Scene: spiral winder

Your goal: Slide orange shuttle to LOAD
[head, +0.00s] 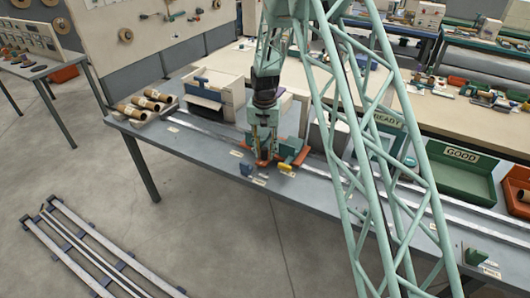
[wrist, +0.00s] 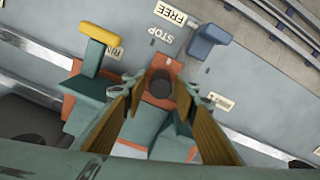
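The orange shuttle (head: 295,158) sits on the long pale rail along the workbench, below my gripper. In the wrist view its orange plate (wrist: 158,98) shows between the fingers, with a dark round post (wrist: 161,82) standing on it. My gripper (head: 264,155) points down over the shuttle. In the wrist view my gripper (wrist: 160,88) is open, one finger on each side of the post, with visible gaps. Contact low down is hidden. No label that I can read says LOAD; several small rail labels are too small or partly covered.
A yellow-topped teal lever (wrist: 102,50) stands beside the shuttle. A blue lever (wrist: 209,40) sits near the FREE and STOP labels. Brown rolls (head: 145,103) lie at the bench's left end. A green GOOD tray (head: 460,178) stands right. The rail (head: 205,128) looks clear leftward.

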